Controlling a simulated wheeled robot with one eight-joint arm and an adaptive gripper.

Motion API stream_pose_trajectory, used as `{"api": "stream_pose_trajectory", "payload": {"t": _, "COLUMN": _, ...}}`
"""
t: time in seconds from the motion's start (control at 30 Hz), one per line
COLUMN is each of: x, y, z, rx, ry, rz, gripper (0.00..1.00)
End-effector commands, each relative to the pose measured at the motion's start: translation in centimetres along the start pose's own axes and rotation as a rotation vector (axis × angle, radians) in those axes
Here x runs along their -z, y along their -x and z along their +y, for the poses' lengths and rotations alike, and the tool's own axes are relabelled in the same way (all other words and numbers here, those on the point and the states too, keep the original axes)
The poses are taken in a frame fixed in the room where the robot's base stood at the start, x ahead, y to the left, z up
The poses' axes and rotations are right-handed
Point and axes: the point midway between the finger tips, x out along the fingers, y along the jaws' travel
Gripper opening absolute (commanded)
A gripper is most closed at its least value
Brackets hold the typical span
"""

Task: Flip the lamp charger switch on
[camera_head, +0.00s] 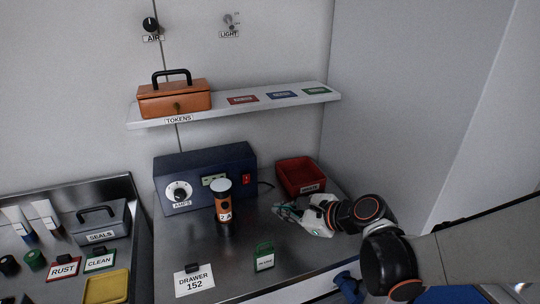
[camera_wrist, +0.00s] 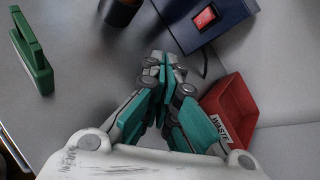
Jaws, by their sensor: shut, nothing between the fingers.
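The lamp charger looks to be the dark blue box (camera_head: 205,160) at the back of the metal bench, with a dial marked AMPS. Its red rocker switch (camera_head: 246,179) is on the right of its front face and also shows at the top of the wrist view (camera_wrist: 205,17). I cannot tell which way the rocker is tipped. My gripper (camera_head: 279,208) is shut and empty, in front and to the right of the switch, apart from it. In the wrist view its fingertips (camera_wrist: 163,60) point up the picture, below and left of the switch.
An orange and black lamp (camera_head: 223,207) stands before the charger. A red WASTE bin (camera_head: 300,178) is close to my gripper on the right. A green tag (camera_head: 264,257) stands at the front. A shelf (camera_head: 235,109) with an orange TOKENS box (camera_head: 174,100) hangs above.

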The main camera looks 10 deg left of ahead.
Motion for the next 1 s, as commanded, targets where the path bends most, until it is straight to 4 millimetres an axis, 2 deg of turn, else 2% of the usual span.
{"api": "stream_pose_trajectory", "payload": {"t": 0.03, "x": -0.3, "y": -1.4, "z": 0.2, "rx": -0.009, "ry": -0.086, "rz": -0.037, "gripper": 0.00}}
{"api": "stream_pose_trajectory", "payload": {"t": 0.1, "x": -0.6, "y": -3.0, "z": 0.6, "rx": -0.022, "ry": -0.206, "rz": -0.085, "gripper": 0.00}}
{"api": "stream_pose_trajectory", "payload": {"t": 0.3, "x": -1.1, "y": -5.6, "z": 1.6, "rx": -0.061, "ry": -0.447, "rz": -0.176, "gripper": 0.00}}
{"api": "stream_pose_trajectory", "payload": {"t": 0.47, "x": -1.2, "y": -6.3, "z": 1.9, "rx": -0.075, "ry": -0.519, "rz": -0.200, "gripper": 0.00}}
{"api": "stream_pose_trajectory", "payload": {"t": 0.77, "x": -1.2, "y": -6.3, "z": 1.9, "rx": -0.076, "ry": -0.524, "rz": -0.202, "gripper": 0.00}}
{"api": "stream_pose_trajectory", "payload": {"t": 1.0, "x": -1.6, "y": -7.0, "z": 1.1, "rx": -0.076, "ry": -0.522, "rz": -0.201, "gripper": 0.00}}
